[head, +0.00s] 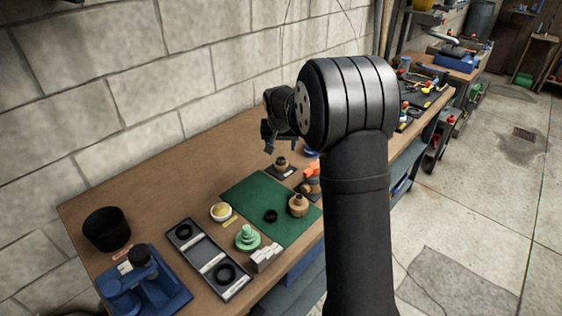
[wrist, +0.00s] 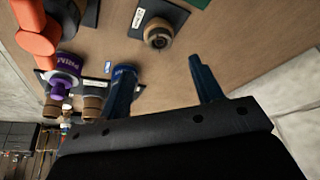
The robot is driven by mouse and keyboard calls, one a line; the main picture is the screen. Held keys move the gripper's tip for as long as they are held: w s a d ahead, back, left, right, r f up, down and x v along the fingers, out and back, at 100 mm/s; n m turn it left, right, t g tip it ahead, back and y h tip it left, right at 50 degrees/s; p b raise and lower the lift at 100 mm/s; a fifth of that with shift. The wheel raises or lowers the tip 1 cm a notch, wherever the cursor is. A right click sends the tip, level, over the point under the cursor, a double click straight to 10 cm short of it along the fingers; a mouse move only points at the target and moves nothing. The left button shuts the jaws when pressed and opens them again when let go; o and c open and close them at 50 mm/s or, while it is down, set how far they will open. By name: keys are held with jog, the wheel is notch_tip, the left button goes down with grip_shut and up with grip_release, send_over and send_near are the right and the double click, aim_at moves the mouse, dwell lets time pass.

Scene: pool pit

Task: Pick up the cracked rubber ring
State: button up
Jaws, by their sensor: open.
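Several black rings show in the head view. One ring (head: 270,216) lies on the green mat (head: 245,192). A small ring (head: 184,231) and a larger ring (head: 225,274) lie in separate parts of the grey tray (head: 206,247). I cannot tell from here which ring is cracked. My gripper (head: 270,139) is open and empty, raised above the bench near the wall, behind the mat. In the wrist view, its two blue fingers (wrist: 160,65) are apart with bare wood between them. No loose black ring is clear in that view.
A brass-coloured fitting (head: 281,164) on a dark plate stands below my gripper. A tan fitting (head: 298,205) stands on the mat. A green stacked part (head: 247,238), white blocks (head: 265,257), a black cup (head: 106,229) and a blue device (head: 143,283) stand nearer.

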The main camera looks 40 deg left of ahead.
aim_at(281, 160)
jog(key=x, duration=0.7)
jog(key=shift+f, duration=0.3)
jog(key=c, duration=1.1)
